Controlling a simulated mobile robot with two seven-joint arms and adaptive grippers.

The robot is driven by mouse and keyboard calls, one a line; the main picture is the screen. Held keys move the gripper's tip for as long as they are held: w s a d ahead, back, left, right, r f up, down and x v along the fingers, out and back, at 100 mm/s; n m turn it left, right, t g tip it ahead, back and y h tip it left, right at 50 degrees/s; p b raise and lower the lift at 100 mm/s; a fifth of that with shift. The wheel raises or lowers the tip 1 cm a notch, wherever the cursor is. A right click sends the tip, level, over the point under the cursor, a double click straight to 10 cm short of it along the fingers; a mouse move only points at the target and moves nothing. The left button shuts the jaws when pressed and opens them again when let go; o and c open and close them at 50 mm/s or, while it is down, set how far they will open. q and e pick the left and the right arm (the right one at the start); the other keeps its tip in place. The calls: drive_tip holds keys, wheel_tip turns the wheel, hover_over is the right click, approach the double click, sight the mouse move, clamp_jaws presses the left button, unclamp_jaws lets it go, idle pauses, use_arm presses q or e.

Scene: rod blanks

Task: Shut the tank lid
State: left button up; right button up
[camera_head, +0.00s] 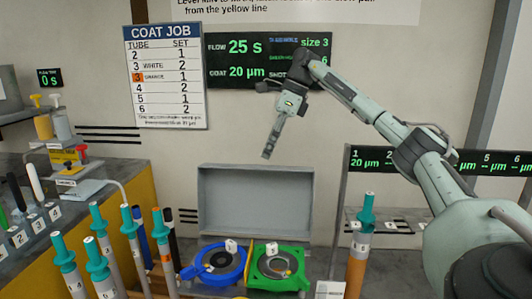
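A grey lid (254,212) stands upright and open at the back of a low box at the bottom centre. I take it to be the tank lid, though no label on it shows. A blue ring-shaped part (196,271) and a green square part (262,283) with a round centre sit in front of it. My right gripper (269,150) hangs in the air above the lid and in front of the wall, pointing down. Its fingers look like one narrow grey strip, so their opening cannot be told. My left gripper is out of view.
Several teal-capped tubes (98,222) stand at the lower left, and one orange-banded tube (357,255) stands right of the box. A coat job board (166,112) hangs on the wall. A bench with a yellow side (141,195) is at left.

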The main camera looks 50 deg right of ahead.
drive_tip(key=shift+s+d+r, duration=0.1)
drive_tip(key=shift+d+r, duration=0.35)
drive_tip(key=shift+r, duration=0.25)
drive_tip(key=shift+d+r, duration=0.45)
drive_tip(key=shift+r, duration=0.25)
drive_tip(key=shift+s+d+r, duration=0.1)
drive_tip(key=shift+d+r, duration=0.35)
drive_tip(key=shift+r, duration=0.25)
drive_tip(key=shift+r, duration=0.1)
drive_tip(key=v, duration=1.2)
